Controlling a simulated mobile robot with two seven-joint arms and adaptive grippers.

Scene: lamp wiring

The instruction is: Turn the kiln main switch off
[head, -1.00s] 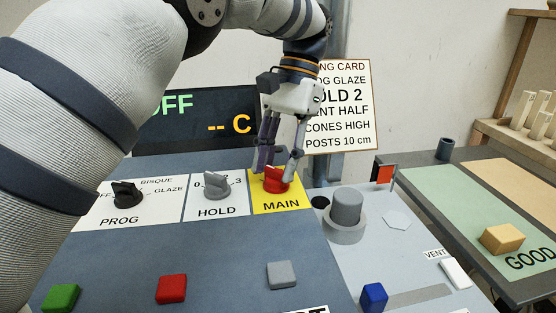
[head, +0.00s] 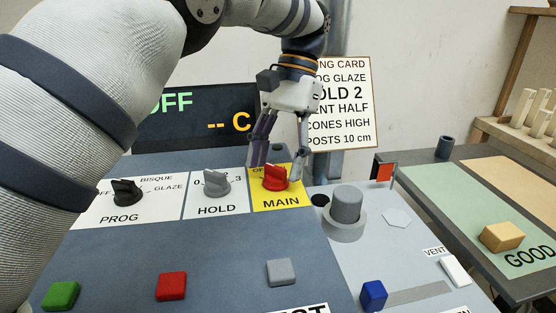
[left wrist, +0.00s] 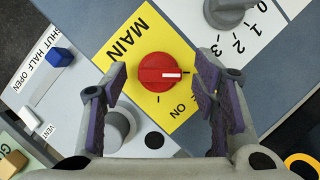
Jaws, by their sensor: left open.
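The red MAIN switch knob (head: 275,179) sits on a yellow plate (head: 296,199) on the kiln panel. In the left wrist view, the knob (left wrist: 150,66) has a white pointer line aimed right, away from the ON label (left wrist: 180,109). In the head view, the OFF label beside the knob is partly covered. The kiln display (head: 195,122) shows green OFF letters and "-- C". My left gripper (head: 278,165) is open above the knob, with its fingers on either side of it. In the left wrist view, a gap shows between the knob and each finger (left wrist: 160,85). My right gripper is out of view.
The grey HOLD dial (head: 216,186) and black PROG dial (head: 125,194) are left of MAIN. A grey cylinder (head: 346,205) stands close at the right. Green, red, grey and blue blocks lie in front. A card (head: 343,105) hangs behind.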

